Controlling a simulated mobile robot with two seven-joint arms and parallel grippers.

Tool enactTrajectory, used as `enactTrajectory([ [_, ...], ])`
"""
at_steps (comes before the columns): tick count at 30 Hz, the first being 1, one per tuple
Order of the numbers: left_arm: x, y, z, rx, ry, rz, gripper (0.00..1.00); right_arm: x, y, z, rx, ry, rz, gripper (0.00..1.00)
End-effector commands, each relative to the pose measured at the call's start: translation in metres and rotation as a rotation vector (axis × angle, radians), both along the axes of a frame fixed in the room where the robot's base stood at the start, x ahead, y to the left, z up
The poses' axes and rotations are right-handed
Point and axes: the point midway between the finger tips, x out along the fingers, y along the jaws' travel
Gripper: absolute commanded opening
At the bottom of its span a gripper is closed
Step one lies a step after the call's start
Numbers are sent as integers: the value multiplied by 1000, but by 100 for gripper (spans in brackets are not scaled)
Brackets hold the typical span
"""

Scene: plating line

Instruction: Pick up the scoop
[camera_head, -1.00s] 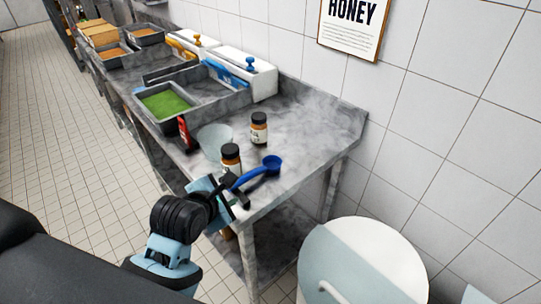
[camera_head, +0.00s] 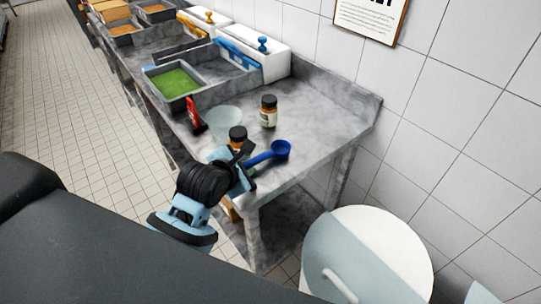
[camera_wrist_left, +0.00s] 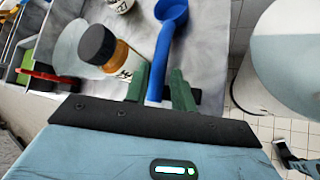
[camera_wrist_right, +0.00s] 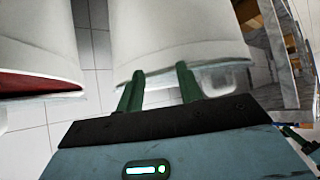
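The blue scoop (camera_head: 281,150) lies on the near end of the grey counter, its round bowl pointing away from my left gripper. My left gripper (camera_head: 247,160) is at its handle. In the left wrist view the scoop's handle (camera_wrist_left: 161,60) runs between the two green fingers of the left gripper (camera_wrist_left: 160,80). The fingers are close to both sides of the handle; whether they press on it I cannot tell. In the right wrist view my right gripper (camera_wrist_right: 161,80) has its fingers apart with nothing between them, near a white rounded container (camera_wrist_right: 180,35).
A dark-capped bottle (camera_head: 237,134) stands right beside the left gripper, another bottle (camera_head: 268,112) behind it. A translucent bowl (camera_head: 225,120) and a red item (camera_head: 193,113) are left of them. A green-filled tray (camera_head: 175,84) lies farther back. A white bin (camera_head: 395,240) stands right of the counter.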

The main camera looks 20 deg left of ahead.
Motion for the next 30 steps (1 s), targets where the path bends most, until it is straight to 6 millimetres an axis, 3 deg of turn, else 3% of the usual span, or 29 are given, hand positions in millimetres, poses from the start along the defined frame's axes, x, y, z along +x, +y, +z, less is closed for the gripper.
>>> enactTrajectory([
  [9,30,-2,-20,2,-1,-1,25,3,0,4,-1,-11,0,36],
  [19,33,-2,-24,0,1,1,25,1,-1,3,-1,-7,-2,36],
  [25,33,-2,-24,0,1,1,0,1,-1,3,-2,-6,-2,36],
  [30,33,-2,-23,0,-1,1,0,1,-1,3,-2,-5,-2,36],
])
